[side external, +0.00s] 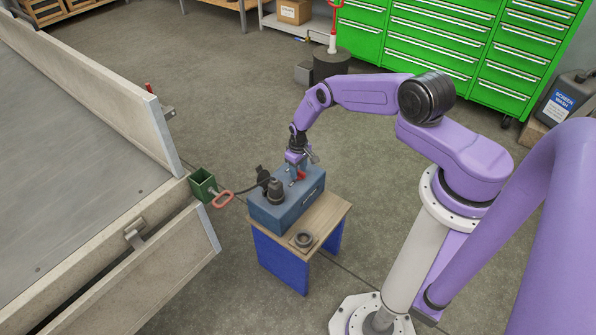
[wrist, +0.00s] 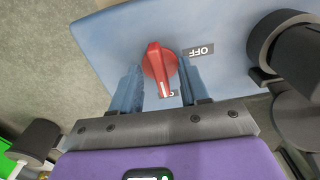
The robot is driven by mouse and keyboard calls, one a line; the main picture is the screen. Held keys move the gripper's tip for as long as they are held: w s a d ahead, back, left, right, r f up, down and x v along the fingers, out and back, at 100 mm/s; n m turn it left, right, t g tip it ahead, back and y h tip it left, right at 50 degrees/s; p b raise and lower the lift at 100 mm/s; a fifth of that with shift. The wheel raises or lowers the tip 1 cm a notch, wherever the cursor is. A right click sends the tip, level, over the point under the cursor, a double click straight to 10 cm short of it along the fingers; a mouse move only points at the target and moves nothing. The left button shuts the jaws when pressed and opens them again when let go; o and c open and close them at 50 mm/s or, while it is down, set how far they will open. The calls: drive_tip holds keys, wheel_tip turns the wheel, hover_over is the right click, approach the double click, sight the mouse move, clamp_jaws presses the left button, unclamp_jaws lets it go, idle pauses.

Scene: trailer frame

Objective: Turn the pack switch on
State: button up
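The pack is a blue box (side external: 268,216) on a small table in the side view; its blue top (wrist: 215,25) fills much of the wrist view. The switch is a red rotary knob (wrist: 158,62), also visible in the side view (side external: 301,175). An OFF label (wrist: 199,51) lies to its right; a second label (wrist: 174,93) below it is partly hidden. The knob's raised grip runs nearly up and down in the wrist view. My gripper (wrist: 160,75) is at the knob, with its blue fingers open on either side. Small gaps seem to show; contact is unclear.
Dark connectors and a cable (side external: 275,188) stand on the box beside the gripper. A dark ring (side external: 303,240) lies on the wooden tabletop (side external: 325,218). The trailer (side external: 165,225), a green holder (side external: 202,183) and a red handle (side external: 222,199) are to the left.

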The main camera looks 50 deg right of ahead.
drive_tip(key=shift+r, duration=0.1)
drive_tip(key=shift+r, duration=2.9)
drive_tip(key=w+a+r+n, duration=0.2)
drive_tip(key=w+a+r, duration=0.1)
drive_tip(key=a+r, duration=0.35)
drive_tip(key=w+a+r+n, duration=0.1)
drive_tip(key=w+a+r, duration=0.1)
drive_tip(key=a+r, duration=0.45)
drive_tip(key=s+a+r+n, duration=0.25)
drive_tip(key=a+r, duration=0.25)
drive_tip(key=r, duration=0.3)
drive_tip(key=s+a+r+n, duration=0.1)
drive_tip(key=s+a+r, duration=0.35)
drive_tip(key=r, duration=0.35)
drive_tip(key=s+a+r+n, duration=0.1)
drive_tip(key=s+a+r, duration=0.2)
drive_tip(key=s+r, duration=0.35)
drive_tip(key=s+a+r+n, duration=0.25)
drive_tip(key=s+r, duration=0.25)
drive_tip(key=s, duration=0.3)
drive_tip(key=s+d+r+n, duration=0.1)
drive_tip(key=s+d+r, duration=0.1)
drive_tip(key=s, duration=0.7)
drive_tip(key=s+d+r+n, duration=0.2)
drive_tip(key=s+d, duration=0.1)
drive_tip(key=s, duration=0.7)
drive_tip(key=shift+d, duration=0.35)
